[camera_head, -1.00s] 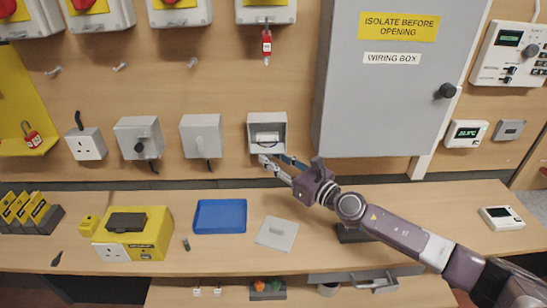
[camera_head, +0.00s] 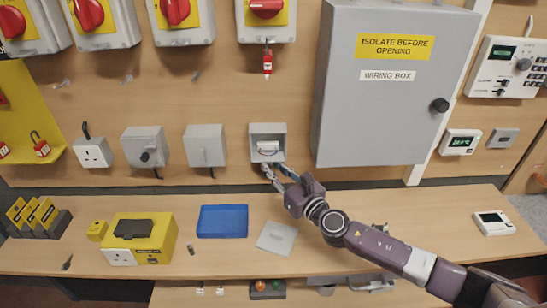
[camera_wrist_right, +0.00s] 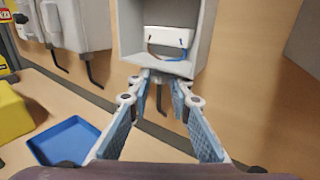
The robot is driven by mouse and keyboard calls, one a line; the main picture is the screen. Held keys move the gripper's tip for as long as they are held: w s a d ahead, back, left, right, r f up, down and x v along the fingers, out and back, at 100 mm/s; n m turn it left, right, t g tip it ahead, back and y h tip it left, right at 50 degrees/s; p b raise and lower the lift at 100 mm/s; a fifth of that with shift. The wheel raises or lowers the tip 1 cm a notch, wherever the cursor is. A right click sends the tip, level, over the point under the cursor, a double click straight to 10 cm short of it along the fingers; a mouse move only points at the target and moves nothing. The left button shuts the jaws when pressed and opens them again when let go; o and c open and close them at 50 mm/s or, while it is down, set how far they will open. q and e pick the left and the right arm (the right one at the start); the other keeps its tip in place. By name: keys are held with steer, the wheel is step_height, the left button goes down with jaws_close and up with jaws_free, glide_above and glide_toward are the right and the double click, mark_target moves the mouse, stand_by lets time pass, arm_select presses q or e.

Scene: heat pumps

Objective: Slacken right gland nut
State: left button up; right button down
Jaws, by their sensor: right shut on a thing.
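The open grey box (camera_head: 268,130) is on the wall with its lid off. A white terminal block (camera_head: 268,146) with a brown and a blue wire is inside; the block also shows in the right wrist view (camera_wrist_right: 167,37). My right gripper (camera_head: 274,170) is just under the box's bottom face. In the right wrist view, its fingertips (camera_wrist_right: 160,76) meet on a small gland nut below the box. The nut is almost wholly hidden between the tips. A short dark cable end (camera_wrist_right: 159,100) hangs beneath it. My left gripper is not in view.
A grey lid (camera_head: 276,238), a blue tray (camera_head: 222,222) and a yellow tester (camera_head: 155,235) lie on the bench. Closed grey boxes (camera_head: 205,146) are left of the open box. The large wiring box (camera_head: 385,110) stands out from the wall at right.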

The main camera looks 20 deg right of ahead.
steer(key=h+p, duration=0.1)
steer(key=m+h+p, duration=0.2)
steer(key=shift+s+a+r+t+h+p, duration=0.1)
steer(key=shift+a+r+t+h+p, duration=0.2)
steer(key=shift+a+h+p, duration=0.1)
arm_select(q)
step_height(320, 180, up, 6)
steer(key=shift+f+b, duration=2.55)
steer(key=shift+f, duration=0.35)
arm_select(e)
steer(key=shift+w+a+f+m+g+h, duration=0.2)
steer(key=shift+m+g+h, duration=0.6)
steer(key=shift+m+h, duration=1.15)
steer(key=shift+w+a+r+m+g+h, duration=0.1)
steer(key=shift+a+m+g+h, duration=0.2)
steer(key=shift+m+g+h, duration=1.5)
steer(key=shift+w+a+f+m+t+h, duration=0.2)
steer(key=shift+m+h, duration=0.95)
steer(key=shift+h, duration=1.8)
steer(key=shift+s+r, duration=0.1)
steer(key=c, duration=2)
jaws_free()
steer(key=shift+c, duration=0.2)
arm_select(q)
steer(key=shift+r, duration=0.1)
